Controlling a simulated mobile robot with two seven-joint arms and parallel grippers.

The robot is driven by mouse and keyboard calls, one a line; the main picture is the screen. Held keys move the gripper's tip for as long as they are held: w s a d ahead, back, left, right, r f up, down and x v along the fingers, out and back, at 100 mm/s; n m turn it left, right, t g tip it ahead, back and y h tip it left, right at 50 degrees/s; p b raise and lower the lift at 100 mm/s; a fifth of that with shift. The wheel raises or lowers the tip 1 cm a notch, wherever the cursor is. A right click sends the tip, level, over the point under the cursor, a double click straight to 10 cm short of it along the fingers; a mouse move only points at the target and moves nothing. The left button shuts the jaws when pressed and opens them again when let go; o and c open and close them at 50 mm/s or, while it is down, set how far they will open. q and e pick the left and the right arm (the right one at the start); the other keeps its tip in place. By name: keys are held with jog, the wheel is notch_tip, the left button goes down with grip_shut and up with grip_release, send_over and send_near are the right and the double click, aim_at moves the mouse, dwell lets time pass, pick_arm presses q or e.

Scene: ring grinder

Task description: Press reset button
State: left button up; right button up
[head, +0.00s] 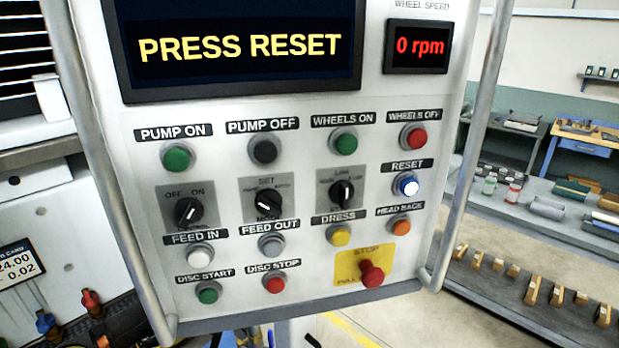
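The reset button (406,185) is a round button with a blue ring and a bright white, lit-looking centre, under a black RESET label (408,166). It sits on the right side of the light grey control panel (215,170), below the red WHEELS OFF button (413,137) and above the orange HEAD BACK button (400,225). The screen (240,47) above reads PRESS RESET in yellow. Nothing covers the button. Neither of my grippers can be made out in the head view.
A red stop knob (371,273) sticks out from a yellow plate below. Several other buttons and three black rotary switches, one next to reset (342,194), surround it. Metal rails flank the panel, including one on the right (478,130). Benches (540,215) with parts stand behind right.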

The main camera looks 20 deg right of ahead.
grip_shut()
dwell(1.3)
